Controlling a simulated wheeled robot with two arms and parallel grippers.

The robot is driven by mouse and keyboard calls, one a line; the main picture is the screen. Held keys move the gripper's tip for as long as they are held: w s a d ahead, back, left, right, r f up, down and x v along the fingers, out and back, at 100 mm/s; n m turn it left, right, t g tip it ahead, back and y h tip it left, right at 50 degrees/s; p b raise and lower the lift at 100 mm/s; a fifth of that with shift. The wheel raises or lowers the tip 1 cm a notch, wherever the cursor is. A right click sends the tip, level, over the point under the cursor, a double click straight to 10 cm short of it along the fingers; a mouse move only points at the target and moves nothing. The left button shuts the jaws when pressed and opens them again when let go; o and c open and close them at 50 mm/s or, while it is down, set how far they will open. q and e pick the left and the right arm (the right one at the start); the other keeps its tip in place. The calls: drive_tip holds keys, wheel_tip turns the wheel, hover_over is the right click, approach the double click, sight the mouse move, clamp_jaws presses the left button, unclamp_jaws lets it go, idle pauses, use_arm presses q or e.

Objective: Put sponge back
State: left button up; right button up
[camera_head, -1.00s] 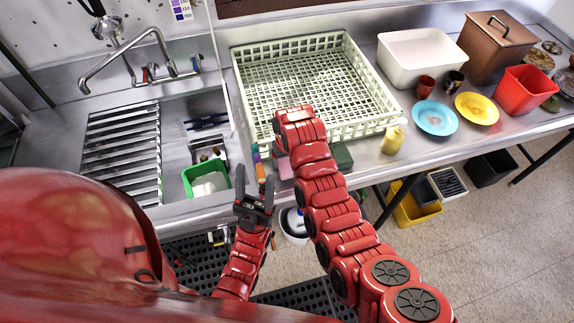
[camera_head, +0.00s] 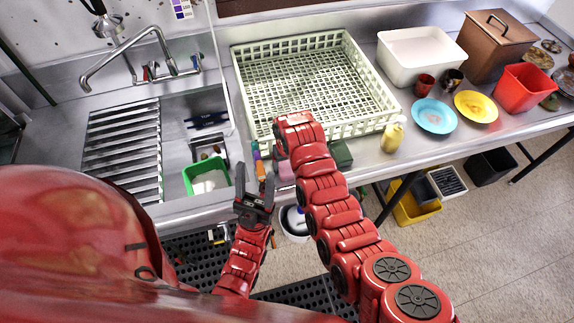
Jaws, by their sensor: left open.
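A pink block that looks like a sponge (camera_head: 287,170) lies at the counter's front edge, partly covered by my right arm. A dark green block (camera_head: 341,154), perhaps another sponge or pad, lies just right of that arm. My left gripper (camera_head: 255,190) is open and empty, fingers pointing up the picture, in front of the counter edge and left of the pink block. My right arm reaches up over the counter to the rack's front; its gripper is hidden. A green tub (camera_head: 188,181) with pale contents sits in the sink's front right corner, left of my left gripper.
A cream dish rack (camera_head: 388,123) fills the middle counter. A yellow bottle (camera_head: 393,135), blue plate (camera_head: 434,117), yellow plate (camera_head: 477,107), white bin (camera_head: 420,52) and red bin (camera_head: 527,88) stand to the right. A narrow multicoloured strip (camera_head: 257,158) is close beyond my left gripper.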

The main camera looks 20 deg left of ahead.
sight(288, 164)
drive_tip(key=shift+s+d+f, duration=0.15)
drive_tip(key=shift+s+f, duration=0.15)
drive_tip(key=shift+s, duration=0.05)
drive_tip(key=shift+w+r+p, duration=0.1)
drive_tip(key=shift+r+p, duration=0.35)
drive_tip(key=shift+p, duration=0.2)
drive_tip(key=shift+w+b, duration=0.15)
drive_tip(key=shift+b, duration=0.4)
wheel_tip(288, 164, up, 5)
drive_tip(key=shift+d+f+b, duration=0.1)
drive_tip(key=shift+b, duration=0.9)
wheel_tip(288, 164, up, 7)
drive_tip(key=s+p, duration=0.1)
drive_tip(key=p, duration=0.3)
drive_tip(key=shift+d+p, duration=0.2)
drive_tip(key=shift+p, duration=0.1)
